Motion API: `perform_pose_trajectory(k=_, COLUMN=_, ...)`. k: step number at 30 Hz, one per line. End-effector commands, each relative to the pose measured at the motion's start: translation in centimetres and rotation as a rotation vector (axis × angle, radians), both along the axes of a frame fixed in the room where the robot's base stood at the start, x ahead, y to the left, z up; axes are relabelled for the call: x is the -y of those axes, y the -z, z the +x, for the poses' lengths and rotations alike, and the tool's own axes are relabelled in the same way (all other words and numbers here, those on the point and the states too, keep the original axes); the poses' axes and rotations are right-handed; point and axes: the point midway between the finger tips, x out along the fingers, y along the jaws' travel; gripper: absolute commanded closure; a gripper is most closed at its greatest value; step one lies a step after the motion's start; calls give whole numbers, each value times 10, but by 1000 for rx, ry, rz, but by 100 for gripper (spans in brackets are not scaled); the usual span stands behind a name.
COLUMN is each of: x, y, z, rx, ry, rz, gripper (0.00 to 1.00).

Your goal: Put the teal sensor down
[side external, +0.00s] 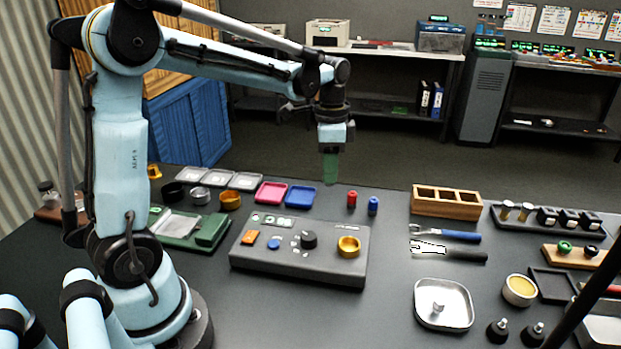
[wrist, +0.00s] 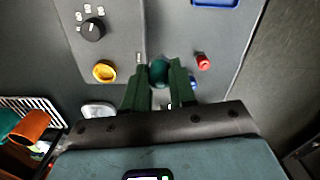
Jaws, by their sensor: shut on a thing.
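My gripper (side external: 331,168) hangs from the arm above the back of the table, behind the grey control box, in the side view. Its green fingers point down. In the wrist view my gripper (wrist: 159,88) is shut on the teal sensor (wrist: 158,71), whose round dark teal end shows between the fingertips. The rest of the sensor is hidden by the fingers, and it cannot be made out in the side view. The held sensor appears above the table, near the red cylinder (side external: 352,199) and the blue cylinder (side external: 373,205); its exact height is hard to tell.
The grey control box (side external: 299,277) carries a black knob (side external: 309,240) and a yellow ring (side external: 348,246). Pink (side external: 271,192) and blue trays (side external: 302,196) lie behind it. A wooden box (side external: 446,202), tools and a metal tray (side external: 443,321) stand to the right. Table in front of the box is clear.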

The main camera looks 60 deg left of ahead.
Motion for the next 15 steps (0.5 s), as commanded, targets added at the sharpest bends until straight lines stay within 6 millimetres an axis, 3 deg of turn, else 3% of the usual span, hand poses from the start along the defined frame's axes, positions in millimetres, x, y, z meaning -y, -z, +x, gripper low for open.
perform_pose_trajectory(k=5, x=-23, y=10, z=2, rx=0, ry=-68, rz=0, gripper=100)
perform_pose_trajectory(k=15, x=-92, y=51, z=4, rx=0, ry=-66, rz=0, gripper=100)
